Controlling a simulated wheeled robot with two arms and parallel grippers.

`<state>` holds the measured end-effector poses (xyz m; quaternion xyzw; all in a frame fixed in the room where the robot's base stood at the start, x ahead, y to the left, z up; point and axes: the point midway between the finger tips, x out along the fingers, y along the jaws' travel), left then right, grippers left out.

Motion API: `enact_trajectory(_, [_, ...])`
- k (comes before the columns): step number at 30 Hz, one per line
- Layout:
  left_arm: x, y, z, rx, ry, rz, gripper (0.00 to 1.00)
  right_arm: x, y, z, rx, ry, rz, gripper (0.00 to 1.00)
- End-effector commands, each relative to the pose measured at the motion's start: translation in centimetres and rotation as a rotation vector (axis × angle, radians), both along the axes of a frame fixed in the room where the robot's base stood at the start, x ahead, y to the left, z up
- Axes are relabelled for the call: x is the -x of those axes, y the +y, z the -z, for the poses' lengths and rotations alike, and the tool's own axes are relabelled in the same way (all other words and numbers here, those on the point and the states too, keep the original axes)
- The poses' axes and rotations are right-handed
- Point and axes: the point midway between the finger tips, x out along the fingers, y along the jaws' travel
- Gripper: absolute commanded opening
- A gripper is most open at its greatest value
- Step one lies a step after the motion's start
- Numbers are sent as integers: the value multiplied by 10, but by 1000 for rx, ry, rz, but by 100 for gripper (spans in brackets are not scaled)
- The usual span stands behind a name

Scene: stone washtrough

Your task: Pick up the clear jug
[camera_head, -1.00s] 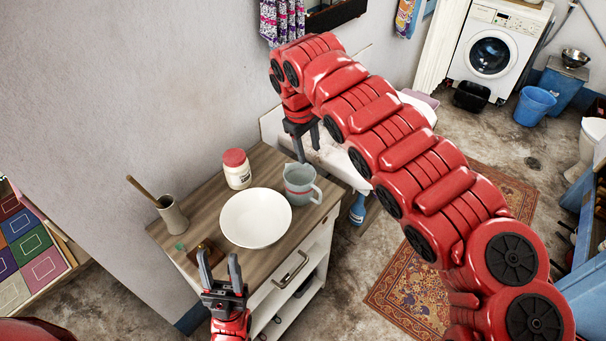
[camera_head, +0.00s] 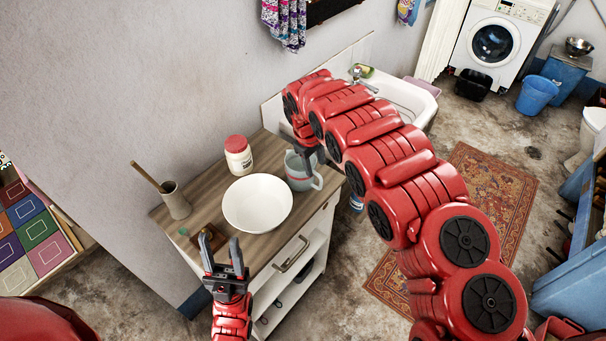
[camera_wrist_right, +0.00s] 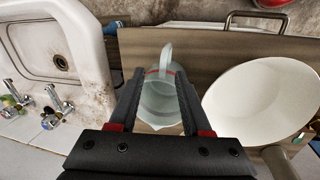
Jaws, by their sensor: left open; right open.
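The clear jug (camera_head: 301,172) stands upright on the wooden top of a small cabinet, to the right of a white bowl. In the right wrist view the jug (camera_wrist_right: 160,104) lies between the two fingers, with its handle toward the top of the picture. My right gripper (camera_wrist_right: 160,78) is open above and around the jug; whether a finger touches it I cannot tell. In the head view the right gripper (camera_head: 308,160) partly covers the jug. My left gripper (camera_head: 222,252) is open and empty, in front of the cabinet's near edge.
The white bowl (camera_head: 257,203) is close beside the jug. A red-lidded jar (camera_head: 238,157) and a pot with a wooden handle (camera_head: 174,200) stand further left on the cabinet top (camera_head: 210,190). A stone sink (camera_head: 405,97) with taps (camera_wrist_right: 55,104) adjoins the right side.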

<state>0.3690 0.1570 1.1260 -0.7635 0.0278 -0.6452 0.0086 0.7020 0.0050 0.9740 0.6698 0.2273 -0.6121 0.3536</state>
Motion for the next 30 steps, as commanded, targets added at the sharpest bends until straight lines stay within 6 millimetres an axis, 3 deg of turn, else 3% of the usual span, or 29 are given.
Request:
enact_trajectory(6, [0, 0, -22, 0, 0, 0, 50, 1, -2, 23, -1, 6, 0, 48])
enact_trajectory(12, [0, 0, -25, 0, 0, 0, 50, -2, -3, 43, -2, 2, -1, 48])
enact_trajectory(23, [0, 0, -26, 0, 0, 0, 50, -3, -5, 47, 1, 2, 0, 48])
enact_trajectory(30, [0, 0, -26, 0, 0, 0, 50, -3, -5, 47, 1, 2, 0, 5])
